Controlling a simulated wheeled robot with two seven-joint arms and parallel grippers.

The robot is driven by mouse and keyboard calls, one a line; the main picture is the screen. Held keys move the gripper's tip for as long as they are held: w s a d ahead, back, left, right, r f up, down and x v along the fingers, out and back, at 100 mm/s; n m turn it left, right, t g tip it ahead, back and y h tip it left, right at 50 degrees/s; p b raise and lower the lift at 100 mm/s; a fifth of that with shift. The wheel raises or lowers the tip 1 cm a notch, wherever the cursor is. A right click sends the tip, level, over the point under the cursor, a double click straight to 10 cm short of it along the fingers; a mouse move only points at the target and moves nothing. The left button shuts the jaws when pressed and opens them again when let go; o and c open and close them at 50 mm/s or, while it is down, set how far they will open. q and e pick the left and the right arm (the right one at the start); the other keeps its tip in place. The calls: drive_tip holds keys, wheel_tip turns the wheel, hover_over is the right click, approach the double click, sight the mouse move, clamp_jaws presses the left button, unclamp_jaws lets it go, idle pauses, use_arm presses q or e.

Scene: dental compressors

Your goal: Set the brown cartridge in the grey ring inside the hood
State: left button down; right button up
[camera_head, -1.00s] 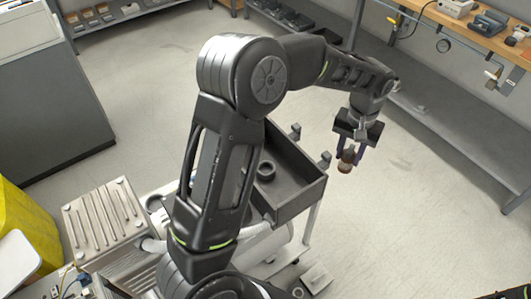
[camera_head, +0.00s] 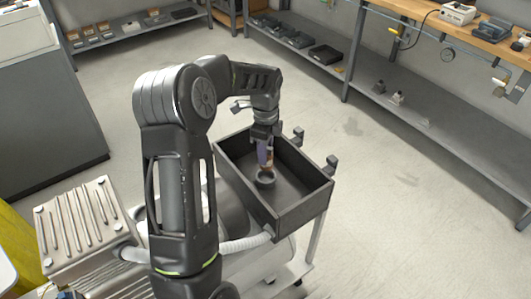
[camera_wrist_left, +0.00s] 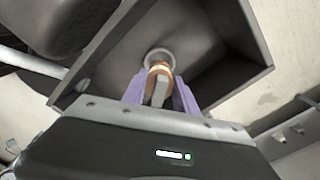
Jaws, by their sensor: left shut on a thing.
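The hood is a dark open-topped box (camera_head: 312,207); its wall also shows in the left wrist view (camera_wrist_left: 232,30). The grey ring (camera_head: 265,182) stands on its floor, and it shows in the left wrist view (camera_wrist_left: 150,53) too. My left gripper (camera_head: 264,157) points down inside the box, shut on the brown cartridge (camera_head: 267,167). The cartridge (camera_wrist_left: 158,72) looks roughly upright between the purple fingers, its lower end at or just above the ring. I cannot tell whether it touches the ring or has entered it. My right gripper is out of view.
The box walls stand close around my left gripper, with small dark blocks (camera_head: 332,163) at the far right rim. A ribbed metal unit (camera_head: 80,225) and a pale hose (camera_head: 245,242) are at the lower left. Open floor lies right of the box.

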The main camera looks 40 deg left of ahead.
sight(265, 167)
use_arm(q)
drive_tip(key=shift+m, duration=0.5)
drive_tip(key=shift+f, duration=0.15)
wheel_tip(265, 167, down, 5)
drive_tip(key=b, duration=0.4)
drive_tip(key=shift+f, duration=0.2)
drive_tip(key=shift+b, duration=0.3)
drive_tip(key=shift+p, duration=0.4)
idle(0.7)
drive_tip(key=shift+f+b, duration=0.4)
drive_tip(key=shift+f, duration=0.25)
idle(0.4)
drive_tip(key=c, duration=1.2)
unclamp_jaws()
drive_tip(key=shift+c, duration=0.2)
drive_tip(key=shift+r, duration=0.1)
